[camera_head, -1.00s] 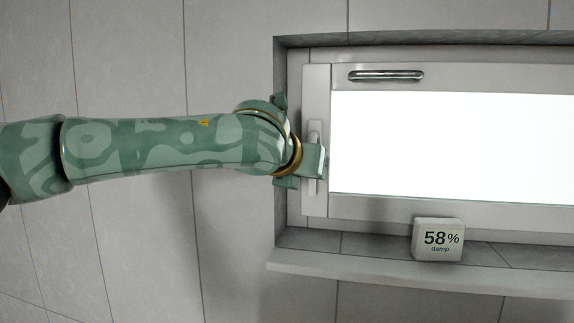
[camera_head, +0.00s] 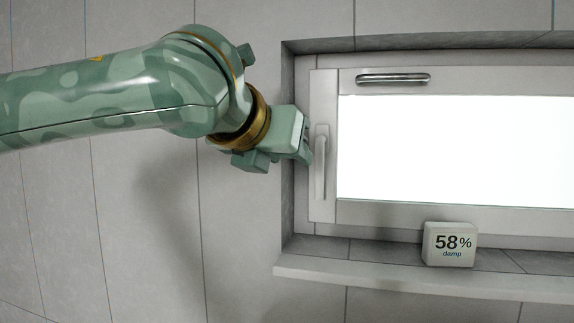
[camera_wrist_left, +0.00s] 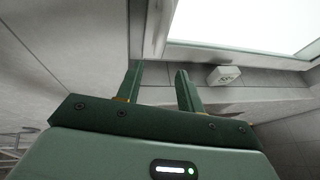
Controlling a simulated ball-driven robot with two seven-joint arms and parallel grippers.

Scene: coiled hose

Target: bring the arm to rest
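My left arm (camera_head: 110,95) comes in from the left in the head view, green and camouflage-patterned with a brass ring at the wrist. My left gripper (camera_head: 307,150) is just left of the white window handle (camera_head: 320,165), which hangs upright on the frame. In the left wrist view, the two fingers (camera_wrist_left: 158,75) stand apart with nothing between them. The handle cannot be made out there. The window (camera_head: 455,150) appears closed. My right gripper is not in view.
A white damp meter (camera_head: 450,244) reading 58% stands on the sill (camera_head: 400,281); it also shows in the left wrist view (camera_wrist_left: 224,74). The recess edge (camera_head: 287,150) is close to my wrist. Bare tiled wall (camera_head: 100,230) lies below the arm.

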